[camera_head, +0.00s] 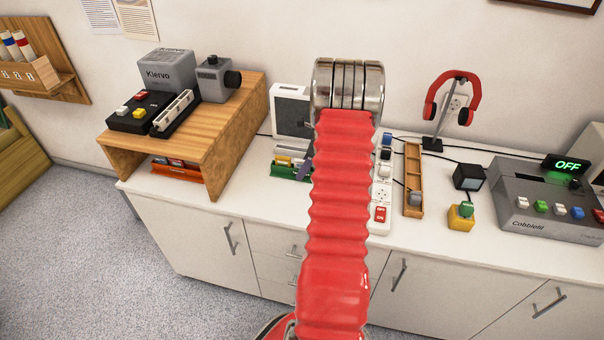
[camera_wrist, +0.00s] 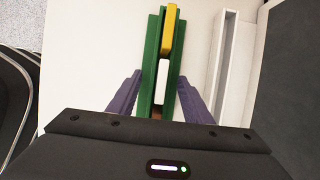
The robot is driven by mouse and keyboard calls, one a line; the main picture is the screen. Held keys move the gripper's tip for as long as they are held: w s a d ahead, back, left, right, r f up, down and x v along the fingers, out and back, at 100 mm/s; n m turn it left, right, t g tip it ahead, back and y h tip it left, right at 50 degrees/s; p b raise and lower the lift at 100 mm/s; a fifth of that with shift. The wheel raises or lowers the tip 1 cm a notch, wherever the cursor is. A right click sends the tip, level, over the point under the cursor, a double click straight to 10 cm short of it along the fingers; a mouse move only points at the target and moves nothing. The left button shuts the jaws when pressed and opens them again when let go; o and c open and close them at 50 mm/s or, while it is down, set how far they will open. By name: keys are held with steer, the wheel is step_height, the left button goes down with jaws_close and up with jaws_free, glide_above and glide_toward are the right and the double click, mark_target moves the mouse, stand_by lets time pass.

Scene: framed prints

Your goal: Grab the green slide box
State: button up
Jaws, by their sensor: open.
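The green slide box (camera_wrist: 152,52) is a long, narrow green holder in the wrist view, with a yellow piece (camera_wrist: 170,28) and a white piece (camera_wrist: 162,80) in it. My gripper (camera_wrist: 158,88) is open, with one purple finger on each side of the box. Gaps show beside the box, and I cannot tell any contact. In the head view the box (camera_head: 281,172) is on the white counter, partly hidden by my red arm. My gripper is mostly hidden there too.
A wooden stand (camera_head: 222,125) with grey and black devices is to the left. A white power strip (camera_head: 381,195), wooden tray (camera_head: 413,180), headphone stand (camera_head: 437,125) and grey Cobblefil machine (camera_head: 545,205) are to the right. A pale grey-screened device (camera_head: 290,110) stands behind the box.

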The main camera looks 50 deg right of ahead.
steer(key=shift+c, duration=0.7)
jaws_close()
